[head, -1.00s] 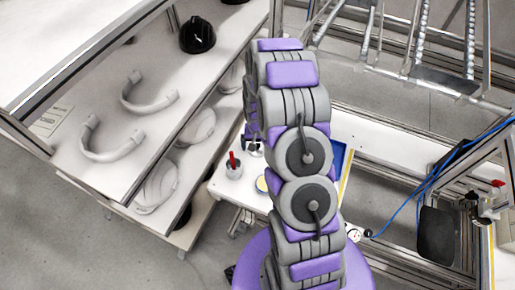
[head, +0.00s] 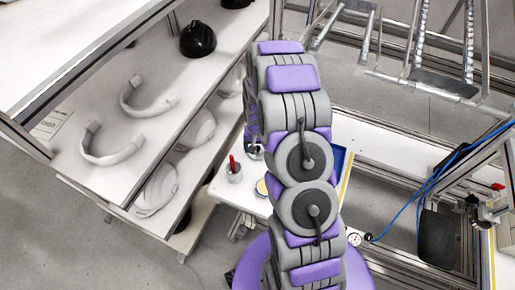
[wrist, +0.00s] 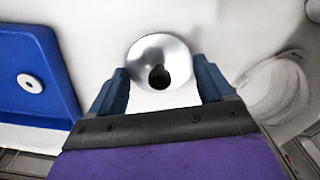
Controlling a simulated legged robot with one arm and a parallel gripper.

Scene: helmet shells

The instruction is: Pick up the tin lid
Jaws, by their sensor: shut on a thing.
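The tin lid (wrist: 176,53) is a round silver disc with a dark knob near its centre. It shows in the wrist view between my gripper's two dark blue fingers (wrist: 160,68), with its edges at the fingertips. My gripper is shut on it. A pale surface lies behind the lid, and I cannot tell how far the lid is above it. In the head view my arm hides most of the gripper, at the back of the small white table.
A blue tray (wrist: 40,62) with a small white ring (wrist: 30,83) lies left in the wrist view. A cup with a red-handled tool (head: 233,171) stands on the white table (head: 222,190). Shelves on the left hold pale curved shells (head: 110,150) and a black helmet (head: 198,38).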

